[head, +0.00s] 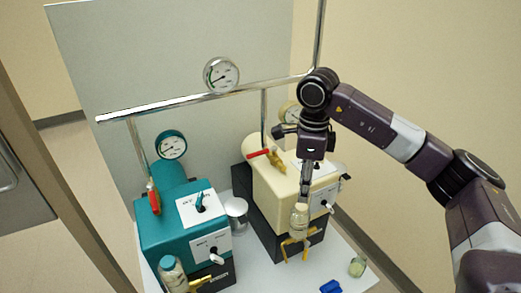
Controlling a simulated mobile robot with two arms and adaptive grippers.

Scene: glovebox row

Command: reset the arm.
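My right arm comes in from the right, and its gripper (305,190) points down in front of the cream unit. The fingertips are at or just above the top of a small clear bottle (299,222) at the unit's front. The view does not show whether they touch it, or whether the fingers are apart or closed. The bottle sits by a brass holder (287,249). My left gripper is not in view.
The cream unit (268,185) and a teal unit (165,232) stand on a white surface (262,283). A metal rail (180,101) with a gauge (221,75) runs behind them. A glass jar (357,266) and a blue piece (330,287) lie front right. A second bottle (173,275) is front left.

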